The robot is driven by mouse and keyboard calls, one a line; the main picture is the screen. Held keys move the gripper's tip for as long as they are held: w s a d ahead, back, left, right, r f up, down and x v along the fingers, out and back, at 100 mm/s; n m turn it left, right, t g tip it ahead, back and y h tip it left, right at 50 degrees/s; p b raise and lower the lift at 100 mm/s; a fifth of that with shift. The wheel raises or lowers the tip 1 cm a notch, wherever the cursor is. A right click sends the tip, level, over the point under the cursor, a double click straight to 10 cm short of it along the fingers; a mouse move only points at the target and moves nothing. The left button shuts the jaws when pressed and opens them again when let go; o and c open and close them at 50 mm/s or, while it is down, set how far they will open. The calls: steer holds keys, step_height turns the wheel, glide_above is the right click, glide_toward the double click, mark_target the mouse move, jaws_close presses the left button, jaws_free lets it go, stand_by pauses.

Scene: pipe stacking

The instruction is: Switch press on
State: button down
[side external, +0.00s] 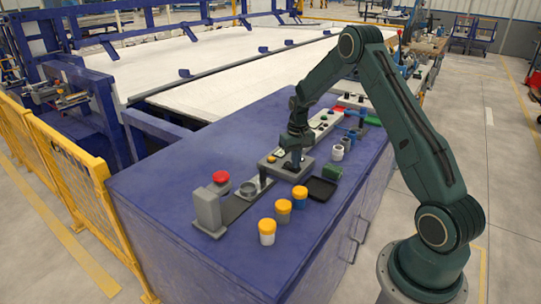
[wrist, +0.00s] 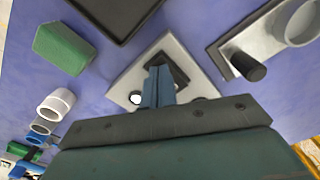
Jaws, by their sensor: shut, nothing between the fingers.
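A light grey switch box (side external: 270,168) sits on the blue bench top with a small yellow-orange button (side external: 272,158) on it. In the wrist view the box (wrist: 178,44) lies right below my gripper (wrist: 158,72), with a dark square part at the fingertips and a pale round spot on either side. My gripper (side external: 296,165) points down over the right part of the box. The fingers are shut and empty. I cannot tell whether the tips touch the dark part, or what position a switch there is in.
A grey post (side external: 208,209), a red button (side external: 221,177) and a metal ring (side external: 248,189) stand left of the box. Three yellow-capped cylinders (side external: 283,208) stand in front. A black tray (side external: 321,188), a green block (side external: 332,172) and white pipe pieces (side external: 337,152) are at right.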

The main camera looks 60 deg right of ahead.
steer(key=shift+r, duration=0.15)
step_height(320, 180, up, 7)
stand_by(0.9)
stand_by(0.4)
steer(key=s+a+r+n+t, duration=0.1)
steer(key=s+a+r, duration=0.3)
steer(key=a+r, duration=0.45)
steer(key=s+a+r+n+t, duration=0.15)
steer(key=s+a+r, duration=0.25)
steer(key=a+r, duration=0.4)
steer(key=s+a+r+n+t, duration=0.1)
steer(key=s+a, duration=0.4)
steer(key=s, duration=0.4)
steer(key=s+a+r+n+t, duration=0.2)
steer(key=s+a, duration=0.3)
steer(key=s, duration=0.4)
steer(key=shift+s+a+r, duration=0.15)
steer(key=shift+s, duration=0.15)
